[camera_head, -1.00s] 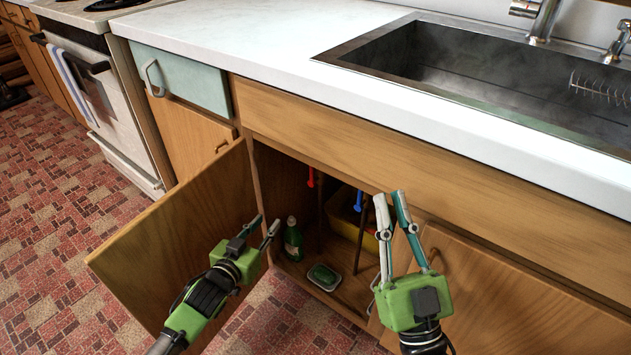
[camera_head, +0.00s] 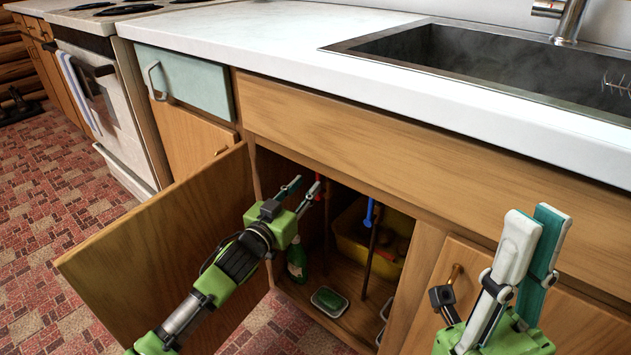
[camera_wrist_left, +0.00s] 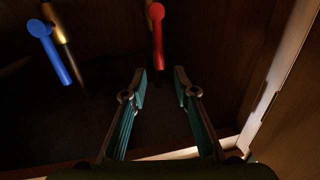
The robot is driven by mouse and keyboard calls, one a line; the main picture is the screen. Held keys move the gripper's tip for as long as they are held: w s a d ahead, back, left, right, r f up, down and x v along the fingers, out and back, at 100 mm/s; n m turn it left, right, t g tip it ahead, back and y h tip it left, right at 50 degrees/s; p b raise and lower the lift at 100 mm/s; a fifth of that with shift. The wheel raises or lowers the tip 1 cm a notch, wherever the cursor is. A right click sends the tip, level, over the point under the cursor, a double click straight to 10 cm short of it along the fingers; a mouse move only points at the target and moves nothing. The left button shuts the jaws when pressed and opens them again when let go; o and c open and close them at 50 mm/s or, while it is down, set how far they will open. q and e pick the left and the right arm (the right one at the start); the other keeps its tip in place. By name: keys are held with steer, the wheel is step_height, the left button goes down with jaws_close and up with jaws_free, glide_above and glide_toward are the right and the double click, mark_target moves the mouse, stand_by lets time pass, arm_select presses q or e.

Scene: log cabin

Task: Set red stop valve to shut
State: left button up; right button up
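The red stop valve (camera_head: 318,178) is inside the open cabinet under the sink, mostly hidden behind my left gripper in the head view. In the left wrist view its red handle (camera_wrist_left: 157,35) points downward from a round head, ahead of the gap between the fingertips. My left gripper (camera_head: 305,187) is open and empty at the cabinet opening, apart from the handle.
A blue valve handle (camera_head: 370,212) on a pipe hangs right of the red one. A yellow tub (camera_head: 347,235), green bottle (camera_head: 297,262) and sponge dish (camera_head: 329,301) stand inside. The open cabinet door (camera_head: 165,255) is at left; the countertop (camera_head: 270,45) overhangs.

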mark_target(317, 174)
arm_select(q)
steer(key=shift+b+x, duration=0.95)
steer(key=shift+x, duration=2.05)
jaws_close()
